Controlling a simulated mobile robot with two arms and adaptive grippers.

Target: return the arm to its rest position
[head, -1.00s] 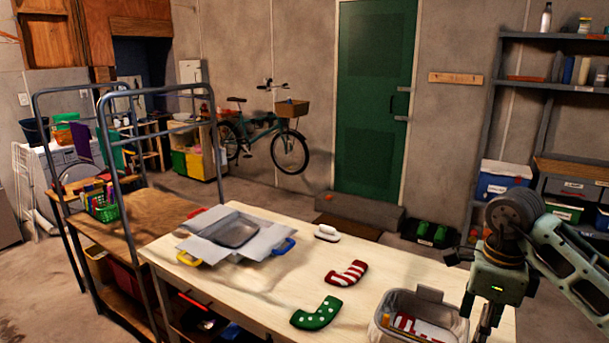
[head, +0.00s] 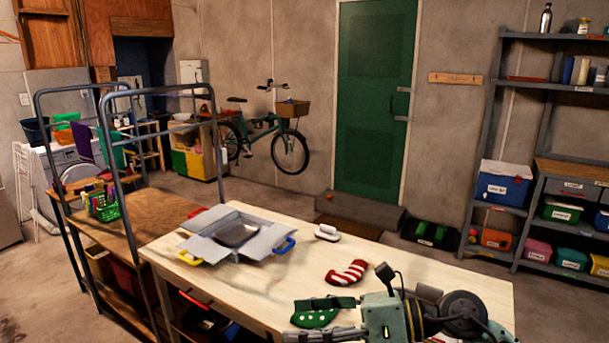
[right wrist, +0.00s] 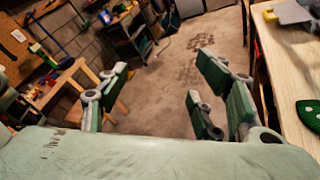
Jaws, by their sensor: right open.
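My right gripper (head: 300,318) reaches in low at the right of the head view, pointing left over the front of the pale worktable (head: 215,283). Its two fingers are spread and hold nothing. The right wrist view also shows the open fingers (right wrist: 160,75), with bare floor between them. In the head view the fingers overlap the green dotted stocking-shaped piece (head: 318,318); I cannot tell the height gap. My right arm hides the bin area at the table's front right. My left gripper is not in view.
A red-and-white striped piece (head: 346,272) and a white-handled brush (head: 327,232) lie on the table. A grey open-flapped box (head: 240,222) with coloured handles stands at its back left. A metal-framed wooden bench (head: 150,212) adjoins on the left. Shelves (head: 545,168) stand at right.

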